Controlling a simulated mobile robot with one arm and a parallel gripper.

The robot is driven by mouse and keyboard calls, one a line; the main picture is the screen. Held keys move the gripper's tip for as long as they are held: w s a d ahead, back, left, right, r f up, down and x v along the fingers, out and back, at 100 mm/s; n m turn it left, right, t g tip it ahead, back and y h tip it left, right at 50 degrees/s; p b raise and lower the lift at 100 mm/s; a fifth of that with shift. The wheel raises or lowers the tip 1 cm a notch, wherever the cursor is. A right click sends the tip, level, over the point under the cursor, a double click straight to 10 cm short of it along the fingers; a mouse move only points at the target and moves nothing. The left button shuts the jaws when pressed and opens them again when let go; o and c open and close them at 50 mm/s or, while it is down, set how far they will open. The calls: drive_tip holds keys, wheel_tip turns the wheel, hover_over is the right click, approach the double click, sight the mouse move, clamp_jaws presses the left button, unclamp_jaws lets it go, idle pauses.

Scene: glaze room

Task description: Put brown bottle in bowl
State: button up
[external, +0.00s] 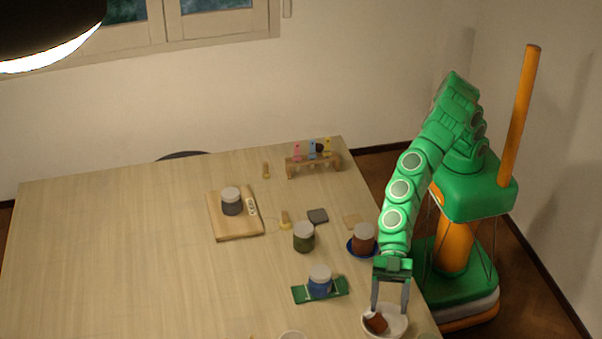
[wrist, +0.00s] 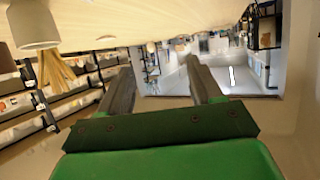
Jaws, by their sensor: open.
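A white bowl (external: 399,322) stands near the right front edge of the table. A brown object (external: 375,322), apparently the brown bottle, lies tilted inside it against the left side. My gripper (external: 390,303) points down over the bowl, its two fingers apart. The fingertips are just above the bowl and nothing shows between them. In the wrist view my gripper (wrist: 160,66) also shows open and empty. The bowl cannot be made out clearly in the wrist view.
A red-brown jar (external: 363,238) stands on a blue saucer behind the bowl. A green jar (external: 304,237) and a blue jar (external: 320,280) on a green mat are to the left. A wooden board (external: 236,225) holds a grey jar. The table's left side is clear.

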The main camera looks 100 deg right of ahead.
drive_tip(key=shift+r, duration=0.6)
